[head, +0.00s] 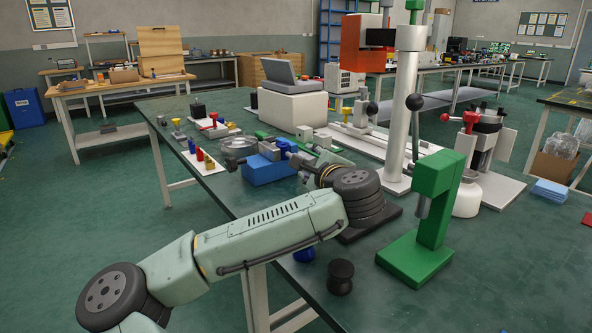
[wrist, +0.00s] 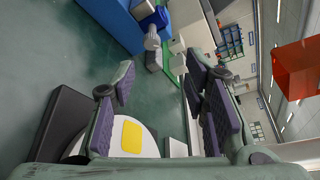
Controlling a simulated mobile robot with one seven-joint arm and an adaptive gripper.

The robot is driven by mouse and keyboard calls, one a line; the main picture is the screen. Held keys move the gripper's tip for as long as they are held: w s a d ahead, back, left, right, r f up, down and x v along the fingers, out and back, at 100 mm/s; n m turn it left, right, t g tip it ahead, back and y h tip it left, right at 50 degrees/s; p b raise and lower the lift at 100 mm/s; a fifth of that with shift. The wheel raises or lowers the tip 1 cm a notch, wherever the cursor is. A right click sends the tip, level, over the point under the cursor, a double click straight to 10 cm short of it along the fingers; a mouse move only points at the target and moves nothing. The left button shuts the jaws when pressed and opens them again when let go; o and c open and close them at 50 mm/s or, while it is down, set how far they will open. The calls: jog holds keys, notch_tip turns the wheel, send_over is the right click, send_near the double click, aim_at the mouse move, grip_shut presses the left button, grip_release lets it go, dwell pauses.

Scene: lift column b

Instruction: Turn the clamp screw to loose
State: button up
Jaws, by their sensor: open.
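A blue vise-like clamp (head: 268,170) with grey metal parts stands on the dark bench. In the wrist view a blue block (wrist: 112,22) shows at the top, with a grey rounded screw-like part (wrist: 152,43) beside it. I cannot tell for sure that this part is the clamp screw. My gripper (wrist: 165,100) is open, its purple pads wide apart with nothing between them. The grey part lies beyond the fingertips, apart from them. In the head view my gripper is largely hidden behind my own wrist, close to the right side of the blue clamp.
A white column (head: 404,120) and a green press-like frame (head: 432,205) stand to the right. A black spool-shaped piece (head: 341,277) is near the bench's front edge. A white tray (head: 203,163) with small coloured pieces lies left of the clamp. A grey-topped white box (head: 290,108) stands behind.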

jog(key=shift+y, duration=0.3)
jog(key=x, duration=0.7)
jog(key=f+x, duration=0.1)
jog(key=x, duration=0.3)
jog(key=shift+a+f+p, duration=0.1)
jog(key=shift+a+p, duration=0.1)
jog(key=shift+p, duration=0.2)
jog(key=shift+c, duration=0.5)
grip_shut()
